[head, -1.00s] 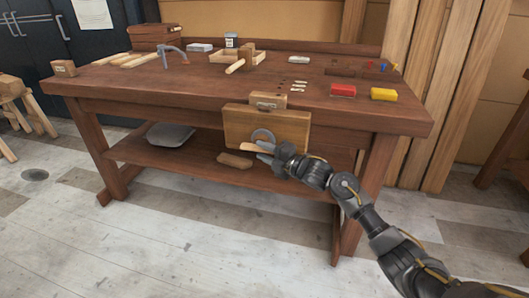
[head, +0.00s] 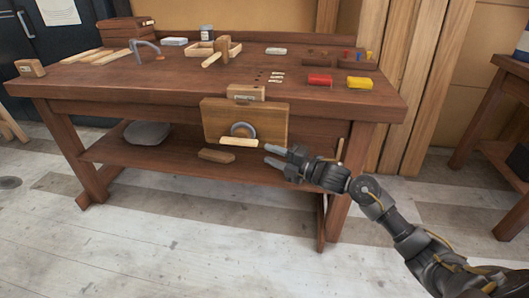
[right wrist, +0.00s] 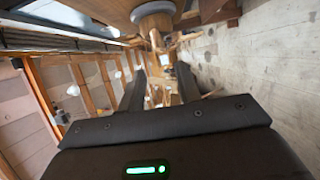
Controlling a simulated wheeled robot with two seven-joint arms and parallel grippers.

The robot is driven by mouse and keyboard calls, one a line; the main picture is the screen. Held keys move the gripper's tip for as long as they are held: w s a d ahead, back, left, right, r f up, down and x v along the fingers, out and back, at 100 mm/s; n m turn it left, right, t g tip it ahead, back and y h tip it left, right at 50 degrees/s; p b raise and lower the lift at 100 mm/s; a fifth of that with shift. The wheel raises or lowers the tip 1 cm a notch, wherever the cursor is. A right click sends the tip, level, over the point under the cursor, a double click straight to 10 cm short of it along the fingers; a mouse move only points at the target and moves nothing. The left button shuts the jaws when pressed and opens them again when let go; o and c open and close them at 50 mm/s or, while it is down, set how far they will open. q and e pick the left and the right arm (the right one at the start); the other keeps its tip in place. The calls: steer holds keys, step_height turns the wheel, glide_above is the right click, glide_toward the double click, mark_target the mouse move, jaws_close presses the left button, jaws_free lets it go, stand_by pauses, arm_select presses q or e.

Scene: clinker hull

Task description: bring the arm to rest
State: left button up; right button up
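My right gripper (head: 275,156) is in front of the workbench (head: 340,97), low and to the right of the vise handle. Its two fingers are apart with nothing between them. In the right wrist view the gripper (right wrist: 155,90) also shows parted, empty fingers. The wooden front vise (head: 215,120) has a round grey hub (head: 242,130) and a light wooden handle (head: 239,142), which lies nearly level. The fingertips are apart from the handle. My left gripper is not in view.
On the bench top lie a red block (head: 319,80), a yellow block (head: 359,83), a mallet (head: 219,49) and a grey holdfast (head: 147,44). A wooden block (head: 216,156) and a grey tray (head: 147,133) are on the lower shelf. The floor in front is clear.

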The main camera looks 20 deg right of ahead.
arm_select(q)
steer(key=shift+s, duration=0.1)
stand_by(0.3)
